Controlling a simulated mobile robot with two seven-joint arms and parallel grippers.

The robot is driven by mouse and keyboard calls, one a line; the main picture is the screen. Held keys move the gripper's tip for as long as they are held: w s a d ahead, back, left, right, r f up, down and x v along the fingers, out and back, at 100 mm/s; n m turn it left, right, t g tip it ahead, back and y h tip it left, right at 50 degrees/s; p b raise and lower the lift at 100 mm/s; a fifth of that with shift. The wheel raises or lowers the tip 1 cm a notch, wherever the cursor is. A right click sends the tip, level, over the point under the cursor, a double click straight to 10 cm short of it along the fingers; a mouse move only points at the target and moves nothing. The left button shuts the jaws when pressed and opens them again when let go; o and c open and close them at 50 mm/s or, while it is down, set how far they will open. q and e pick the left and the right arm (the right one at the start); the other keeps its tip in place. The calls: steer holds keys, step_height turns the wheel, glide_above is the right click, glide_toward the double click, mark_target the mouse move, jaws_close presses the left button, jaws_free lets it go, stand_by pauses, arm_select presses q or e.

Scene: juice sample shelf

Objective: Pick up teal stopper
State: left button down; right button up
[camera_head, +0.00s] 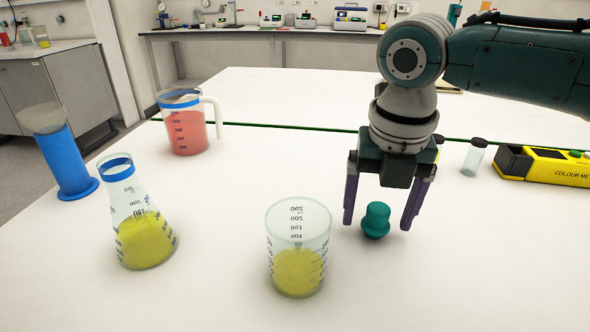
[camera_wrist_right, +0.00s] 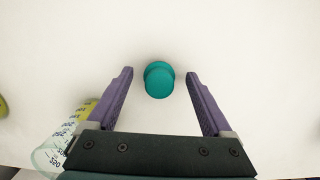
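The teal stopper (camera_head: 376,220) stands on the white table, just right of the glass beaker. My right gripper (camera_head: 380,226) is open above it, pointing down, with a purple finger on each side of the stopper. In the right wrist view the stopper (camera_wrist_right: 159,79) shows near the tips of the open right gripper (camera_wrist_right: 160,72), between the fingers with a gap on both sides. The fingers do not appear to touch it. My left gripper is not in view.
A beaker (camera_head: 298,250) of yellow liquid stands close left of the right gripper. A yellow-filled flask (camera_head: 143,235), a blue cylinder (camera_head: 62,158) and a red-filled jug (camera_head: 186,125) stand further left. A small vial (camera_head: 472,160) and a yellow colour meter (camera_head: 553,168) are at right. The front right table is clear.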

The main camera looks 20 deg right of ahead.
mark_target(379, 207)
jaws_close()
stand_by(0.5)
step_height(379, 207, up, 20)
steer(key=p, duration=0.2)
stand_by(0.3)
steer(key=shift+a, duration=0.1)
